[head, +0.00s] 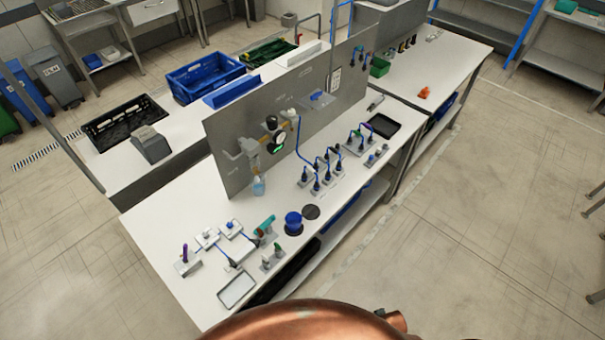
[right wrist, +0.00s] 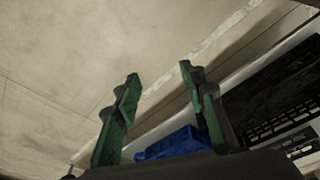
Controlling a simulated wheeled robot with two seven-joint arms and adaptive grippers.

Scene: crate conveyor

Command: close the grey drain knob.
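An upright grey panel (head: 225,145) stands along the workbench in the head view. Near its left end it carries a pipe assembly with a dark round gauge (head: 277,143) that has a green-lit part. A pale grey-beige fitting (head: 235,155) sticks out left of the gauge, above a small clear bluish bottle (head: 259,186). The grey drain knob is too small to pick out surely, and I cannot tell its position. My right gripper (right wrist: 160,75) shows in the right wrist view with two green fingers apart and nothing between them. My left gripper is not in view.
The white workbench (head: 160,225) holds several blue-topped connectors (head: 327,160), a blue round knob (head: 293,222) and a grey tray (head: 237,290) near its front. In the right wrist view, a blue crate (right wrist: 175,144) and a black crate (right wrist: 270,95) lie beyond the fingers, beside open floor.

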